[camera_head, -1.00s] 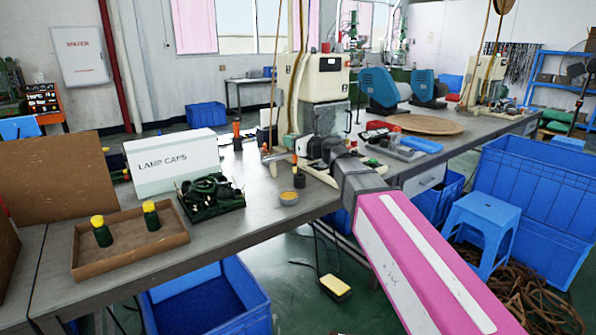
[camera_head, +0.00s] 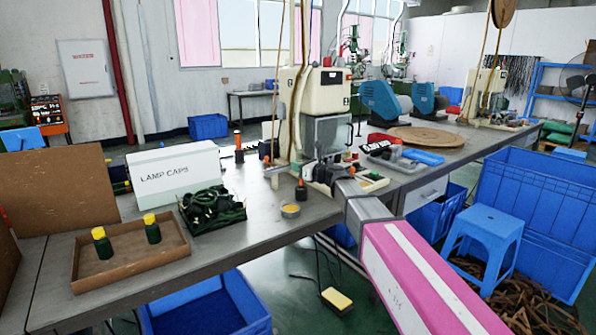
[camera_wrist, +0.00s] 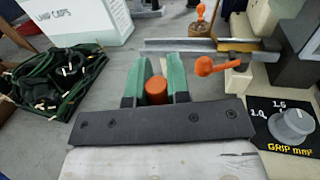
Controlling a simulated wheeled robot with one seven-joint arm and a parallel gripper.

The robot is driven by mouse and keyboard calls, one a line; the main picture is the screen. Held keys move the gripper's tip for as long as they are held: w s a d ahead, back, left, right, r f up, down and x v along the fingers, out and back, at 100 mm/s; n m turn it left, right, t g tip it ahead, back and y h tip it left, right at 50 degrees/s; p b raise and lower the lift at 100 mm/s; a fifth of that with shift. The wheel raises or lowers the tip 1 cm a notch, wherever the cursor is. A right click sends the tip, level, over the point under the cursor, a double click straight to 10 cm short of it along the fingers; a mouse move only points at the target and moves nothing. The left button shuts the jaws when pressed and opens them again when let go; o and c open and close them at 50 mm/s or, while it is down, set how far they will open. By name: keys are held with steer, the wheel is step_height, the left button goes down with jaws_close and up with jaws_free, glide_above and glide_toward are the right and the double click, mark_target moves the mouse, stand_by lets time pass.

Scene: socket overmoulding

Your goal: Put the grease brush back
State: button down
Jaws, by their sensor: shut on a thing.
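The grease brush shows in the wrist view as an orange, round handle end (camera_wrist: 156,90) between the green fingers of my gripper (camera_wrist: 157,80). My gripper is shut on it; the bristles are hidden. In the head view my gripper (camera_head: 322,174) is low over the bench, and a small orange piece (camera_head: 301,182) shows just at the top of a dark cup (camera_head: 301,194). I cannot tell how deep the brush sits in the cup. A round tin with yellow grease (camera_head: 290,210) stands just in front of the cup, near the bench edge.
A dark green basket of cables (camera_head: 212,207) and the LAMP CAPS box (camera_head: 172,175) stand left of the cup. A cream machine (camera_head: 322,95) stands behind my gripper. The wrist view shows an orange-knobbed lever (camera_wrist: 205,66) and a grey dial (camera_wrist: 291,125) close on the right.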

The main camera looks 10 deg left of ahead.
steer(key=shift+f, duration=0.8)
steer(key=c, duration=1.1)
jaws_free()
steer(key=v, duration=1.2)
steer(key=shift+s+r, duration=0.1)
